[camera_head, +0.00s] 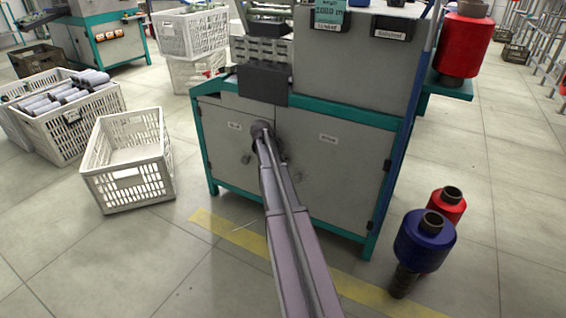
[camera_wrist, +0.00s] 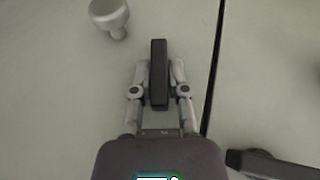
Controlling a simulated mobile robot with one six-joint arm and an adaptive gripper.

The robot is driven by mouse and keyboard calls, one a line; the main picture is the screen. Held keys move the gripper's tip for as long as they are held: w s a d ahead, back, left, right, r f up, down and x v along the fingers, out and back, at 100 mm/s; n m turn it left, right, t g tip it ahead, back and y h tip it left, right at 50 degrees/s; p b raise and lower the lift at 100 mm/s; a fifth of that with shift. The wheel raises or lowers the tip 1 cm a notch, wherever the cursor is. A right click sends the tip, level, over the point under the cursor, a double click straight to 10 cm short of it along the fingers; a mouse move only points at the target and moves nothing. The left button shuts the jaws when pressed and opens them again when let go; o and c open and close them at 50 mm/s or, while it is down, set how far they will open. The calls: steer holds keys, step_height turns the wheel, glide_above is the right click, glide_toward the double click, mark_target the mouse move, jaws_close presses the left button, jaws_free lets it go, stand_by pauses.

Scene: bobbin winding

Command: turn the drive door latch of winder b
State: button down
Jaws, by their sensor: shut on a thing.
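The winder's lower cabinet (camera_head: 345,175) has two grey doors, and my arm reaches to the left one (camera_head: 225,145) near the gap between them. In the wrist view, my gripper (camera_wrist: 160,75) has one finger on each side of a dark, narrow latch handle (camera_wrist: 158,48) and is shut on it. The handle stands upright in that picture, roughly along the door gap (camera_wrist: 213,70) to its right. In the head view, my arm hides the latch and the fingertips. The door labels are too small to read.
A round grey knob (camera_wrist: 108,15) is on the door up and left of the latch. Another dark handle (camera_wrist: 262,164) is at lower right. White crates (camera_head: 128,165) stand left of the winder. Blue (camera_head: 415,250) and red spools stand on the floor at right.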

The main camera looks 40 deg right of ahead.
steer(key=shift+w+f+g, duration=0.1)
steer(key=shift+g, duration=0.3)
steer(key=shift+h+b, duration=0.3)
steer(key=c, duration=0.6)
jaws_free()
steer(key=shift+c, duration=0.2)
